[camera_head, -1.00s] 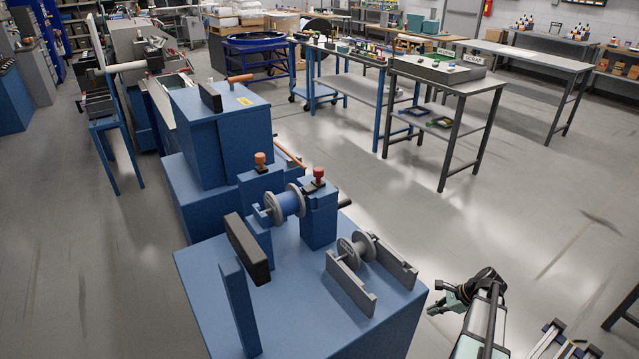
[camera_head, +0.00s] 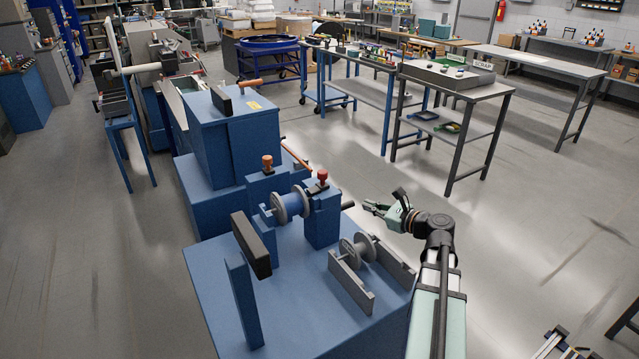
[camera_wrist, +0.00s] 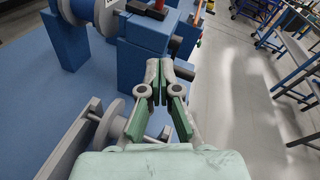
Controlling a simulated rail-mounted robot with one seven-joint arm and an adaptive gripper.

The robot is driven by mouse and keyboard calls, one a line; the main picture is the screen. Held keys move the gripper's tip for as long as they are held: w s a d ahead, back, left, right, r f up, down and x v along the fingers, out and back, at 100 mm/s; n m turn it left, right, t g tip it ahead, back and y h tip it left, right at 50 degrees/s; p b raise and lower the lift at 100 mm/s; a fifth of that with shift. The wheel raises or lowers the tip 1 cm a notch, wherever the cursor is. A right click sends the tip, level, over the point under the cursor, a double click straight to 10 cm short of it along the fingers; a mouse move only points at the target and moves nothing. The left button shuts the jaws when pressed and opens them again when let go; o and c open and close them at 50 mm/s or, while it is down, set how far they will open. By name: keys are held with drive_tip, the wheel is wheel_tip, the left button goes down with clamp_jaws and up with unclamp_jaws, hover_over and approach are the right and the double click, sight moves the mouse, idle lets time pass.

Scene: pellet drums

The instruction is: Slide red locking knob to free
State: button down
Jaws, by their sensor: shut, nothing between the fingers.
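The red locking knob (camera_head: 322,176) sits on top of the right blue post (camera_head: 323,215) of the spool stand. In the wrist view only part of the red knob (camera_wrist: 158,5) shows at the top edge. A spool with blue winding (camera_head: 291,205) lies between the two posts. My gripper (camera_head: 368,206) is to the right of the right post and below the knob's height in the picture, apart from it. In the wrist view its fingers (camera_wrist: 160,66) are together and empty, pointing toward the blue post.
An empty grey spool (camera_head: 358,247) rests in a grey cradle (camera_head: 350,284) on the blue machine top (camera_head: 300,310). A dark handle (camera_head: 347,205) sticks out right of the post.

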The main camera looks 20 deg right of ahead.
drive_tip(key=r+m, duration=0.1)
drive_tip(key=a+r+m+t, duration=0.2)
drive_tip(key=shift+s+r+m+h, duration=0.2)
drive_tip(key=shift+m+h, duration=0.1)
drive_tip(key=shift+m, duration=0.1)
drive_tip(key=p, duration=0.4)
approach(323, 171)
drive_tip(key=x, duration=0.4)
drive_tip(key=shift+w+a+f, duration=0.15)
drive_tip(key=shift+w+f, duration=0.05)
drive_tip(key=shift+f, duration=0.15)
drive_tip(key=shift+w+a+f+p, duration=0.1)
drive_tip(key=shift+w+a+p, duration=0.15)
drive_tip(key=shift+w, duration=0.2)
drive_tip(key=x, duration=0.2)
drive_tip(key=d+b+x, duration=0.1)
drive_tip(key=x, duration=0.2)
drive_tip(key=shift+w, duration=0.4)
